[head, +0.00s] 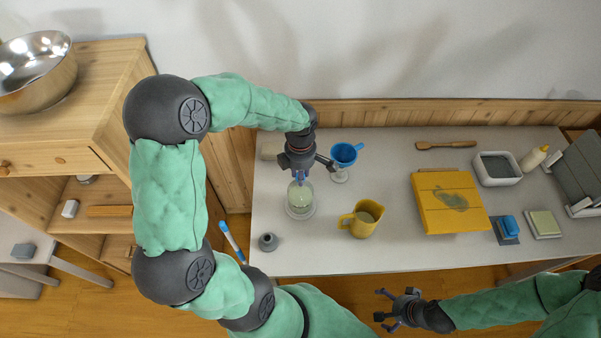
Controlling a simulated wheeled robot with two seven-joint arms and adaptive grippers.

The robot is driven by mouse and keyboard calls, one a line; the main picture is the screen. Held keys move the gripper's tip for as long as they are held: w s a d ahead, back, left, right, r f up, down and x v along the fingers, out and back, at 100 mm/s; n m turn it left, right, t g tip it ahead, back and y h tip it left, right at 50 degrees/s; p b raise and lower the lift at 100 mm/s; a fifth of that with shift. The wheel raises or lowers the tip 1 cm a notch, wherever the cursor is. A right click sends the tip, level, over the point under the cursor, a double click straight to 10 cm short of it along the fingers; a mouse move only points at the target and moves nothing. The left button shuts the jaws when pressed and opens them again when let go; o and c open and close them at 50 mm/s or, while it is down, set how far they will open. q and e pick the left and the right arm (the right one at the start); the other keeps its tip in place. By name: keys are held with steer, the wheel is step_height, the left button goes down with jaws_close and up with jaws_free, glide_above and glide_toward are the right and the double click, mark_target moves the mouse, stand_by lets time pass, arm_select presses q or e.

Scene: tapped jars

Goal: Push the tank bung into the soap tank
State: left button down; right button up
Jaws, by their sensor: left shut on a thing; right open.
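The soap tank (301,198) is a clear round jar with pale green contents, standing upright near the table's left end. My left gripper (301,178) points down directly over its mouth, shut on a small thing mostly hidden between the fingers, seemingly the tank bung. I cannot tell whether it touches the tank's mouth. My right gripper (393,308) is open and empty, in front of the table's front edge, far from the tank.
A blue funnel (343,154) in a clear holder stands right of my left gripper. A yellow jug (363,218) stands right of the tank.

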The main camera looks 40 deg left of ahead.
arm_select(q)
steer(key=shift+f+b, duration=0.8)
steer(key=shift+f, duration=0.05)
steer(key=shift+r, duration=0.1)
steer(key=c, duration=0.6)
jaws_free()
steer(key=shift+c, duration=0.2)
steer(key=shift+r, duration=0.2)
steer(key=shift+r+p, duration=0.3)
steer(key=shift+p, duration=0.1)
steer(key=shift+r+p, duration=1)
steer(key=shift+r, duration=0.75)
